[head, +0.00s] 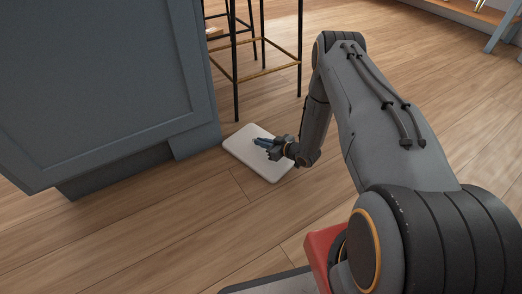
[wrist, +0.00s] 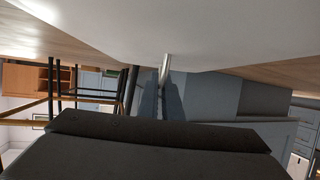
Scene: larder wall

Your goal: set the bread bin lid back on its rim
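The bread bin lid is a pale, flat rectangle with rounded corners (head: 245,155). It is in the middle of the head view, low over the wood floor beside the blue-grey cabinet; I cannot tell whether it touches the floor. In the wrist view the lid (wrist: 190,30) fills the top, with a thin metal handle (wrist: 165,68) standing out from it. My gripper (head: 264,142) is at the lid's face, and its two bluish fingers (wrist: 161,96) are close together on either side of the handle, seemingly shut on it. The bread bin and its rim are not seen.
The blue-grey cabinet (head: 105,85) stands close left of the lid. A stool with thin black legs (head: 235,75) stands just behind it. The wood floor to the front (head: 150,235) is clear. Shelving (head: 480,12) is far at the upper right.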

